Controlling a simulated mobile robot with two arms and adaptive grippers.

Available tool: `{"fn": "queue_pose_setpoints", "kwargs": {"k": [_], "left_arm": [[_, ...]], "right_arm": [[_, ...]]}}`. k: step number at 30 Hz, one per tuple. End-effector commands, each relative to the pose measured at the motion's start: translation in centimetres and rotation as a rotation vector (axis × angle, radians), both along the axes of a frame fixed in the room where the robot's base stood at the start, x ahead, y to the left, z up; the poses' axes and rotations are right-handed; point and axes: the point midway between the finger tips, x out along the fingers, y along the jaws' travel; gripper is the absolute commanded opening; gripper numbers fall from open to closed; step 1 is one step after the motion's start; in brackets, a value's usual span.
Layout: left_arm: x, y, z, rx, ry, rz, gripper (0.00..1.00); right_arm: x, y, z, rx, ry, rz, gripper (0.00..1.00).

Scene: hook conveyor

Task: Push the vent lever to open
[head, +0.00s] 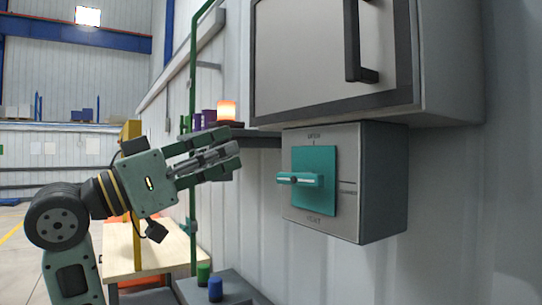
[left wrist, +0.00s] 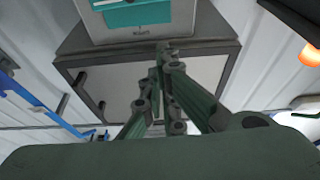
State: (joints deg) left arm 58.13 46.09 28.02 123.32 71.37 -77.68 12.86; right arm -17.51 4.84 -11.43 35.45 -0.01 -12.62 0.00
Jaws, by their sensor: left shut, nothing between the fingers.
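The vent lever (head: 300,180) is a teal handle with a white line along it. It lies horizontal, pointing left, on a teal plate (head: 327,207) on the front of a grey box (head: 380,190). Small lettering stands above and below the plate. My left gripper (head: 238,153) is shut and empty, to the left of the lever and slightly above it, apart from it. In the left wrist view the left gripper's fingers (left wrist: 162,60) are together below the teal plate (left wrist: 138,14), which is cut by the top edge. My right gripper is not in view.
A grey cabinet (head: 325,55) with a black handle hangs above the box. A shelf (head: 262,139) with an orange glowing lamp (head: 227,111) is behind my left gripper. Below are a wooden table (head: 150,250) and a grey surface with a green (head: 203,274) and a blue cylinder (head: 215,290).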

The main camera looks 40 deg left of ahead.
Motion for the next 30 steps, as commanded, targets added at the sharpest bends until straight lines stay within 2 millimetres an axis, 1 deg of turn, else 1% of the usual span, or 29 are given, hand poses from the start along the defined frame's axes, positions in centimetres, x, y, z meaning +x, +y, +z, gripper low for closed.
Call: {"fn": "queue_pose_setpoints", "kwargs": {"k": [5,8,18,21,25,30], "left_arm": [[1.1,-0.4,0.7,-0.002,0.002,-0.002,0.0],[2.5,-1.0,1.4,-0.003,0.002,-0.005,0.0],[9.0,-3.7,3.9,-0.004,0.004,-0.006,0.0],[9.0,-3.6,1.9,-0.003,0.006,-0.003,0.0],[8.9,-3.7,0.5,-0.003,0.004,-0.003,0.0],[8.8,-3.7,-0.5,-0.002,0.003,-0.002,0.0]], "right_arm": [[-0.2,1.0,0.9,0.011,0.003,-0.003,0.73],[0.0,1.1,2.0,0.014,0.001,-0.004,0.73],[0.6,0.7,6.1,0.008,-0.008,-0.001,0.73],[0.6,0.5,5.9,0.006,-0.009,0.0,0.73],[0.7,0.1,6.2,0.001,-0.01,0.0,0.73],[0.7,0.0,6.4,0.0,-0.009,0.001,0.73]]}}
